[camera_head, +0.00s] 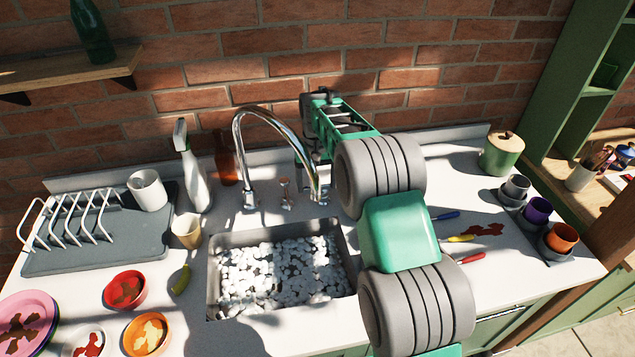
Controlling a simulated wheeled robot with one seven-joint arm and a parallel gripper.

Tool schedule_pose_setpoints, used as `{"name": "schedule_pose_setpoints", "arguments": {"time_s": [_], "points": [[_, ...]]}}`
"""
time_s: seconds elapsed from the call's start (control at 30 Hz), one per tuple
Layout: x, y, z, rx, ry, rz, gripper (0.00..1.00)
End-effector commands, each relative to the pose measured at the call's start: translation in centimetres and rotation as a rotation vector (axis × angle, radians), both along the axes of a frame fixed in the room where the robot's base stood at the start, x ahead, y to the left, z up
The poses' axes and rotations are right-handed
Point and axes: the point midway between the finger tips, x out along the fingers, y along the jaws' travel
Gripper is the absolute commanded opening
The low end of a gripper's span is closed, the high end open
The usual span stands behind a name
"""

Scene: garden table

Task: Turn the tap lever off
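The chrome tap (270,112) arches over the back of the sink (213,278). Its left end stands on the counter and its other end comes down beside my arm. A small copper-coloured piece (286,192) stands on the counter behind the sink, under the arch; it may be the lever, but I cannot tell for sure. My gripper (308,150) is behind and right of the tap, pointing down near the wall. My arm and the tap hide much of it, so its fingers and any contact with the lever cannot be made out.
White foam or pebble-like pieces fill the sink. A spray bottle (194,175), brown bottle (226,160) and beige cup (187,231) stand left of the tap. A dish rack (75,220) and bowls (125,290) are further left. Coloured utensils (462,238) lie right of my arm.

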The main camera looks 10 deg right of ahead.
Motion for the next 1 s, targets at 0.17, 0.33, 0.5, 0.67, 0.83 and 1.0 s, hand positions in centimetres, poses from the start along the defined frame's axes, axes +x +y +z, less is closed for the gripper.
{"name": "schedule_pose_setpoints", "arguments": {"time_s": [0.17,0.33,0.5,0.67,0.83,1.0], "points": [[0.1,0.0,0.1,0.0,-0.002,0.001,0.36],[0.0,0.0,0.1,0.0,-0.002,0.001,0.89],[0.0,0.0,0.0,0.0,-0.001,0.001,0.98],[0.0,0.0,0.1,0.0,-0.001,0.001,0.98],[0.2,0.0,1.8,0.0,-0.006,0.001,0.98],[0.1,0.0,5.3,0.0,-0.005,0.001,0.98]]}}
